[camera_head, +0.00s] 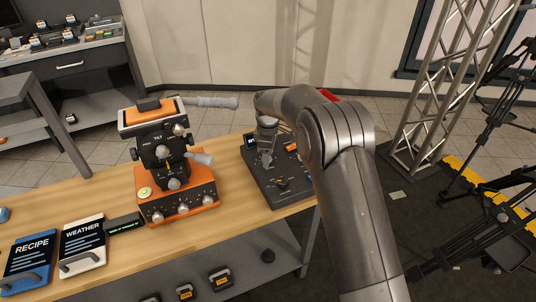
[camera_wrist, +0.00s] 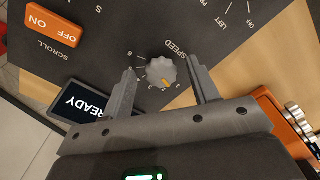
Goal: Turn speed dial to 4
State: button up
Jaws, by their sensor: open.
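The speed dial (camera_wrist: 161,73) is a small grey ribbed knob with a yellow-orange mark, beside the upside-down word SPEED on a dark control panel (camera_wrist: 110,35). The mark points toward the bottom of the wrist view. Small figures ring the knob, too small to read surely. My gripper (camera_wrist: 161,66) is open, with one finger on each side of the dial and gaps visible between. In the head view the panel (camera_head: 258,184) lies on the right end of the table. My gripper (camera_head: 267,150) is over its far part there, and the dial is hidden.
An orange OFF/ON switch (camera_wrist: 52,26) and a READY screen (camera_wrist: 82,102) are on the panel near the dial. An orange-black tilt device (camera_head: 178,185) stands left of the panel on the wooden table (camera_head: 110,185). RECIPE (camera_head: 33,262) and WEATHER (camera_head: 83,246) boards lie farther left.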

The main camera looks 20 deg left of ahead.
jog(key=shift+c, duration=0.2)
jog(key=c, duration=0.9)
jog(key=shift+c, duration=0.2)
jog(key=m, duration=0.4)
jog(key=shift+s+m, duration=0.1)
jog(key=shift+m, duration=0.3)
jog(key=m, duration=0.9)
jog(key=shift+s+a, duration=0.1)
jog(key=shift+a, duration=0.05)
jog(key=shift+m, duration=1.9)
